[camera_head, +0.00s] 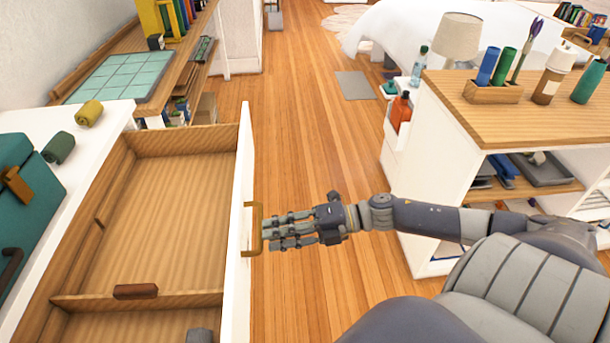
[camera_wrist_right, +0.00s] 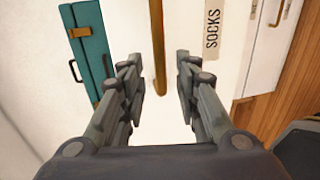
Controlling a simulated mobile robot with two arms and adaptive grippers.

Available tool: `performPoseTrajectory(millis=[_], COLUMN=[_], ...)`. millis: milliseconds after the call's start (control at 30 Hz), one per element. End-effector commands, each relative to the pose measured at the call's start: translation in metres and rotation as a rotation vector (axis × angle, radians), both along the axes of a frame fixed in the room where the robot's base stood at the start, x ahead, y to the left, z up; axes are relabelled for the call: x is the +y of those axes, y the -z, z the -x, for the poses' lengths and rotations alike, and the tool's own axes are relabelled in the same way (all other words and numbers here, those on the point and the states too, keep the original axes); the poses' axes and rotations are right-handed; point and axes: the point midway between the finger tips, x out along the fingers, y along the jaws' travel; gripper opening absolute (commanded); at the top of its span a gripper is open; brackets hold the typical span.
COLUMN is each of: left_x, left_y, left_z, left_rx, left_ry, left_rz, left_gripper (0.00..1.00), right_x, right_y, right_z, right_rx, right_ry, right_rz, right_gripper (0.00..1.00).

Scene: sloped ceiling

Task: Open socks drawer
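The drawer (camera_head: 160,215) stands pulled out, showing its wooden inside and a divider near the front of the picture. Its white front (camera_head: 240,180) carries a brass handle (camera_head: 254,229). In the right wrist view, a "SOCKS" label (camera_wrist_right: 212,36) is on the white front, right of the handle (camera_wrist_right: 158,45). My right gripper (camera_head: 268,232) is at the handle, reaching in from the right. In the wrist view its fingers (camera_wrist_right: 160,80) are apart, one on each side of the handle, with gaps visible. My left gripper is out of view.
An olive roll (camera_head: 89,113) and a dark green roll (camera_head: 59,147) lie on the white top beside a teal box (camera_head: 28,205). A small brown block (camera_head: 135,291) sits on the divider. A shelf unit (camera_head: 450,140) stands right. Wooden floor (camera_head: 315,130) is clear between.

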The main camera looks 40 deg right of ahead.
Motion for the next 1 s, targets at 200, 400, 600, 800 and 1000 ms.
performPoseTrajectory(millis=[200, 400, 600, 800, 1000], left_x=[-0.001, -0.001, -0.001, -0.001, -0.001], left_y=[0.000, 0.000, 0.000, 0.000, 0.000], left_z=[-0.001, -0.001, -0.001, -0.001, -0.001], left_rx=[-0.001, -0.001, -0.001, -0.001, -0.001], left_ry=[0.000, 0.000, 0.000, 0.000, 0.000], left_rz=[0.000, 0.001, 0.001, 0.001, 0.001], left_gripper=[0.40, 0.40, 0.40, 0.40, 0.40], right_x=[-0.029, -0.048, -0.058, -0.060, -0.060], right_y=[-0.006, -0.012, -0.015, -0.016, -0.016], right_z=[0.020, 0.033, 0.039, 0.040, 0.040], right_rx=[0.005, 0.003, -0.001, -0.001, -0.002], right_ry=[0.001, 0.002, 0.001, 0.000, 0.001], right_rz=[0.002, -0.001, 0.001, 0.000, 0.000], right_gripper=[0.30, 0.30, 0.30, 0.30, 0.30])
